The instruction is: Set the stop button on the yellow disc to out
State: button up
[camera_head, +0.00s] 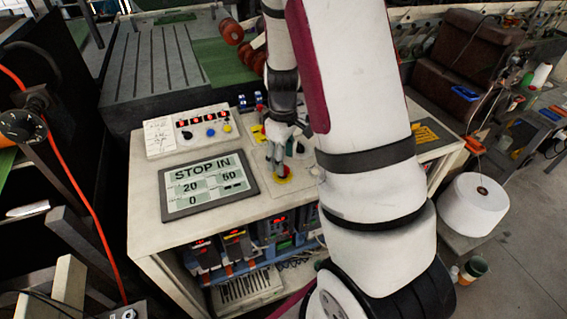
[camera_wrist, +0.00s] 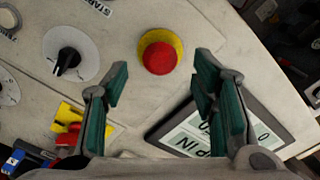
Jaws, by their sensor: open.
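The stop button (camera_wrist: 159,58) is a red round knob on a yellow disc (camera_wrist: 179,44), on the pale panel in the wrist view. In the head view the yellow disc (camera_head: 284,179) shows partly below my gripper (camera_head: 279,165). In the wrist view my gripper (camera_wrist: 160,100) is open and empty, its green-padded fingers apart with the button beyond the tips and between their lines. I cannot tell the gap between fingertips and button.
A black rotary knob (camera_wrist: 67,60) on a white dial is beside the button. A yellow piece with a red switch (camera_wrist: 72,134) is near the left finger. A control box (camera_head: 203,130) with coloured knobs stands behind the display. A white thread cone (camera_head: 472,205) is at right.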

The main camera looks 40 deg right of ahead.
jog(key=shift+f, duration=1.35)
grip_shut()
jog(key=shift+r+p, duration=0.4)
jog(key=shift+r, duration=0.2)
grip_release()
